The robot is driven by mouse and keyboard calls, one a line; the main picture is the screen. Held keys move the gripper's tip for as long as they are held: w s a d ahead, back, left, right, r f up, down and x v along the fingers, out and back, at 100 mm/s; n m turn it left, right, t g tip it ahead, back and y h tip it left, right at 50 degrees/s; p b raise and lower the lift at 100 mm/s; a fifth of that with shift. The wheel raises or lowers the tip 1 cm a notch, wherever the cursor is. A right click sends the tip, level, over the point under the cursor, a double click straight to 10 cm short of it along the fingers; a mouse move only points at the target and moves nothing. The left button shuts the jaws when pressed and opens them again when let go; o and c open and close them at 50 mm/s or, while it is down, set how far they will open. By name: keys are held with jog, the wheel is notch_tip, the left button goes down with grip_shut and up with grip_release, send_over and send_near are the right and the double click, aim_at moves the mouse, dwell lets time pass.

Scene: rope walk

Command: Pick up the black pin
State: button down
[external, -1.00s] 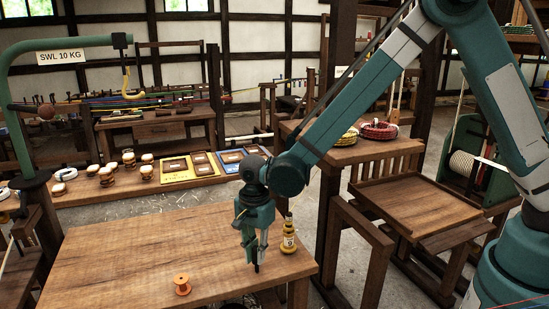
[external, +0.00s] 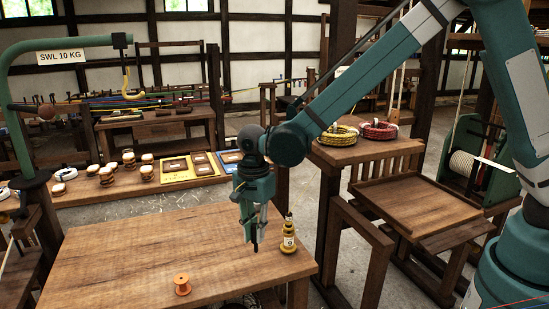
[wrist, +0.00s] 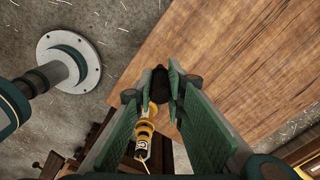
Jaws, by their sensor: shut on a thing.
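The black pin (wrist: 160,82) shows between the fingertips of my gripper (wrist: 163,98) in the wrist view. Both fingers touch its sides, and its lower part is hidden from this camera. In the external view my gripper (external: 253,236) points down over the right front part of the wooden table. The dark tip of the pin (external: 255,248) sticks out below the fingers and appears to be clear of the tabletop. My gripper is shut on the pin.
A yellow ringed piece with a label (external: 288,238) stands right of my gripper, close by. An orange spool (external: 182,284) stands at the front of the table (external: 130,262). The table's left and middle are otherwise clear. A wooden post (external: 327,215) rises to the right.

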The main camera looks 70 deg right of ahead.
jog(key=shift+r, duration=0.7)
dwell(0.3)
